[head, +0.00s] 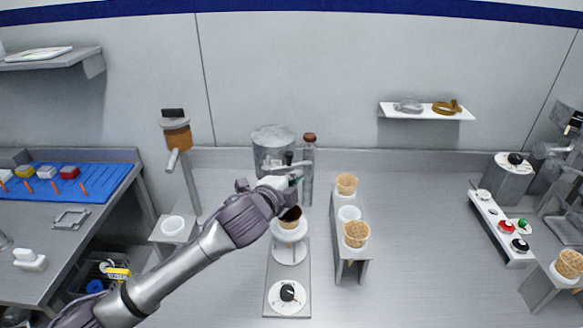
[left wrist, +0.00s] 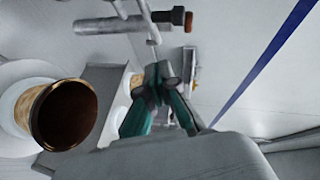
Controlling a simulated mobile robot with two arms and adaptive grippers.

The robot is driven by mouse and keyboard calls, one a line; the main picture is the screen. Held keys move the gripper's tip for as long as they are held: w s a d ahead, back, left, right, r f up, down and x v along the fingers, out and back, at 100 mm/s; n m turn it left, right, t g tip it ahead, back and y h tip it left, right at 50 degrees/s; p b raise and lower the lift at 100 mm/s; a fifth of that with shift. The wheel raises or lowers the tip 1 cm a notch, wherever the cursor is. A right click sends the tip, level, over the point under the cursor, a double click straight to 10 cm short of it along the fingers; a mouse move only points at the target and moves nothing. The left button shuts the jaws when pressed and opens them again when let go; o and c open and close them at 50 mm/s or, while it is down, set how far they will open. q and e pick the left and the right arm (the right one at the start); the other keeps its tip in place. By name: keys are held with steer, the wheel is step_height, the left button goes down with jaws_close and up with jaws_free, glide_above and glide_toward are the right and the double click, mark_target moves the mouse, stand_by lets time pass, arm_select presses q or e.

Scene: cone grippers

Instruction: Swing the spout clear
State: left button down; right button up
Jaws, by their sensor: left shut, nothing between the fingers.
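The spout (head: 287,166) is a thin pale grey bar at the back middle, beside an upright grey post with a brown top (head: 309,140). In the left wrist view a grey spout bar (left wrist: 108,24) crosses the top edge. My left gripper (head: 294,180) is just in front of and below the spout. Its green-sided fingers (left wrist: 160,75) are shut with nothing between them, close to a thin rod; whether they touch it I cannot tell. A cone holder with a dark inside (head: 290,216) stands below the gripper and also shows in the left wrist view (left wrist: 65,115).
A grey pot (head: 272,143) stands behind the gripper. A stand with waffle cones (head: 356,233) is to the right. A dispenser with an orange-brown body (head: 177,137) is on the left.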

mark_target(291, 167)
arm_select(q)
steer(key=w, duration=0.1)
steer(key=w+f, duration=0.1)
steer(key=w, duration=0.1)
steer(key=w+p, duration=0.1)
steer(key=w, duration=0.1)
steer(key=shift+w+a+f, duration=0.2)
steer(key=shift+a+f, duration=0.1)
steer(key=shift+f, duration=0.1)
arm_select(e)
steer(key=shift+w+r, duration=0.5)
steer(key=shift+r, duration=0.25)
steer(key=shift+f, duration=0.15)
arm_select(q)
steer(key=shift+w+f+n+y+b, duration=0.15)
steer(key=shift+w+n+y+b, duration=0.15)
steer(key=shift+y, duration=0.1)
steer(key=shift+w+a+t+y, duration=0.15)
steer(key=shift+t+y, duration=0.15)
steer(key=shift+y, duration=0.1)
steer(key=shift+r+n, duration=0.25)
steer(key=shift+n, duration=0.05)
arm_select(e)
steer(key=shift+s+d+f, duration=0.1)
steer(key=shift+s+f, duration=0.05)
steer(key=shift+f, duration=0.15)
arm_select(q)
steer(key=shift+a, duration=0.1)
